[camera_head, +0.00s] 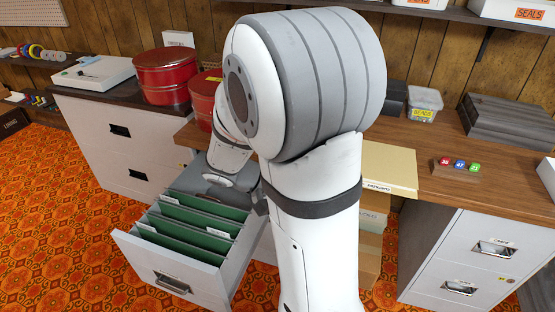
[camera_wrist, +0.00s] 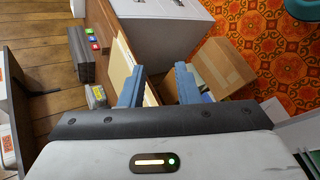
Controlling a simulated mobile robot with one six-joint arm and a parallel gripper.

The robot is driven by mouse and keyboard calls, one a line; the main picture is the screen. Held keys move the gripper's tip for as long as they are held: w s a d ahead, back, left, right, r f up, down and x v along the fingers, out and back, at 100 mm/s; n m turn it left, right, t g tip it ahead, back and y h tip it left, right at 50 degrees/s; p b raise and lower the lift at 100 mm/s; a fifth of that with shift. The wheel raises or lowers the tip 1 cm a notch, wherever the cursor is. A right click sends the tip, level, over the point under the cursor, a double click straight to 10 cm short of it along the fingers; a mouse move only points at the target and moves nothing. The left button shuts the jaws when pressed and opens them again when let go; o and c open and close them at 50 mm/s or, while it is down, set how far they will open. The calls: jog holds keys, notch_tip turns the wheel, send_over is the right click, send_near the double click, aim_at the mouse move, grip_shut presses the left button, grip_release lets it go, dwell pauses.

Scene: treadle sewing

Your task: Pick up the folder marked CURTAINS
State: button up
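A cream folder (camera_head: 388,168) lies flat at the front edge of the wooden worktop, right of my arm, its tabbed edge jutting out over the front. The small dark lettering on the tab seems to read CURTAINS, but it is hard to make out. My arm hides the folder's left part in the head view. In the wrist view the folder (camera_wrist: 121,62) shows as a pale strip left of the fingers. My gripper (camera_wrist: 159,88) has two blue-grey fingers set well apart with nothing held between them. The head view does not show the fingers; my arm covers that area.
An open white drawer (camera_head: 165,283) with green hanging files (camera_head: 188,228) juts out at lower left. Cardboard boxes (camera_head: 371,218) are stacked below the folder. Coloured cubes (camera_head: 459,165) sit on the worktop to its right. A white cabinet (camera_head: 480,255) stands at right.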

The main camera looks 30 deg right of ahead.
jog(key=w+d+f+n+t+h+b, duration=0.1)
jog(key=w+d+f+t+h+b, duration=0.3)
jog(key=w+f+h+b, duration=0.5)
jog(key=d+f+y+p, duration=0.1)
jog(key=d+p, duration=0.2)
jog(key=d, duration=0.7)
jog(key=shift+w+d+f+g, duration=0.2)
jog(key=shift+w+d+g, duration=0.2)
jog(key=shift+w, duration=0.05)
grip_shut()
dwell(0.3)
notch_tip(320, 180, up, 2)
jog(key=shift+r+p, duration=0.25)
jog(key=shift+p, duration=0.3)
